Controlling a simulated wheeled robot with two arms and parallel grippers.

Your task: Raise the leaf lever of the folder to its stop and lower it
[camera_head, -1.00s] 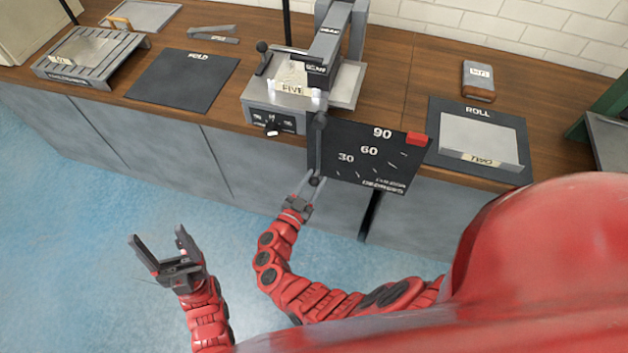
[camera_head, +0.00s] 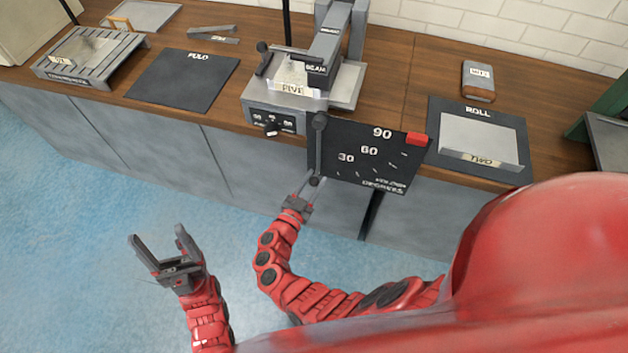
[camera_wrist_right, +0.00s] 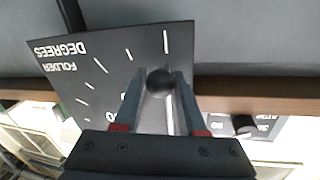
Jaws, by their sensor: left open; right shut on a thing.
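The folder (camera_head: 345,88) stands on the bench with a beam and a sheet labelled FIVE (camera_head: 292,88) on it. Its dark degree plate (camera_head: 372,158) hangs at the bench front, marked 30, 60 and 90, with a red stop block (camera_head: 416,139) near the 90. The leaf lever (camera_head: 319,150) hangs straight down along the plate's left edge. My right gripper (camera_head: 307,184) is shut on the dark knob at the lever's lower end; the knob (camera_wrist_right: 160,81) sits between the fingers in the right wrist view. My left gripper (camera_head: 160,245) is open and empty, over the floor.
A FOLD mat (camera_head: 183,80) and a slotted rack (camera_head: 90,58) lie left on the bench. A ROLL mat (camera_head: 478,112) with a sheet labelled TWO (camera_head: 478,140) and a small grey block (camera_head: 478,80) are right. A knobbed control panel (camera_head: 272,120) is beside the lever. The floor is clear.

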